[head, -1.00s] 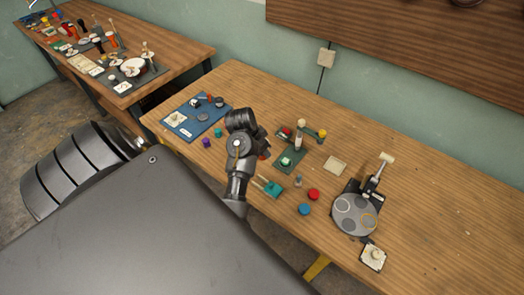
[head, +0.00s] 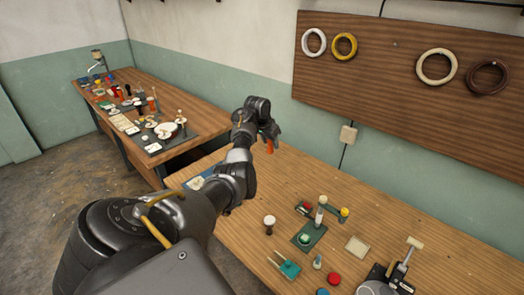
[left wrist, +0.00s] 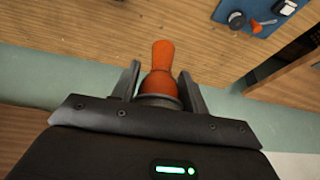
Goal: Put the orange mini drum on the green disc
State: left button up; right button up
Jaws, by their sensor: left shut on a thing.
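The orange mini drum (head: 270,146) hangs from my left gripper (head: 266,132), high above the back of the near table. In the left wrist view the drum (left wrist: 161,60) sits between the two fingers of my left gripper (left wrist: 159,85), its narrow part pointing away from the palm. The gripper is shut on it. A small green round piece (head: 305,239) lies on a dark green square board (head: 316,231); I cannot tell whether it is the green disc. My arm hides part of the table's left side. My right gripper is out of view.
A dark drum with a pale top (head: 270,221) stands near my left arm. A red disc (head: 334,279), a teal tool (head: 287,267) and a beige tile (head: 357,246) lie nearby. A blue mat (left wrist: 250,14) shows in the wrist view. A cluttered second table (head: 130,106) stands behind left.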

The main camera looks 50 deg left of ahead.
pick_arm(q)
jog(key=w+d+f, duration=0.1)
jog(key=w+d, duration=0.1)
jog(key=d, duration=0.8)
jog(key=w+d+f, duration=0.1)
jog(key=w+d, duration=0.2)
jog(key=d, duration=0.8)
jog(key=s+d+r+m+h, duration=0.1)
jog(key=s+d+r+m, duration=0.25)
jog(key=d, duration=0.45)
jog(key=s+d+r+m+h, duration=0.1)
jog(key=s+d+r+m, duration=0.1)
jog(key=s+d, duration=0.45)
jog(key=s+d+r+m+h, duration=0.1)
jog(key=s+d+r+m, duration=0.15)
jog(key=d, duration=0.65)
jog(key=s+f+m+g+h+b, duration=0.15)
jog(key=s+m, duration=0.25)
jog(key=s, duration=0.6)
notch_tip(320, 180, down, 14)
jog(key=s+a+b, duration=0.1)
jog(key=b, duration=1.2)
jog(key=shift+a+r, duration=0.15)
jog(key=shift+r, duration=0.05)
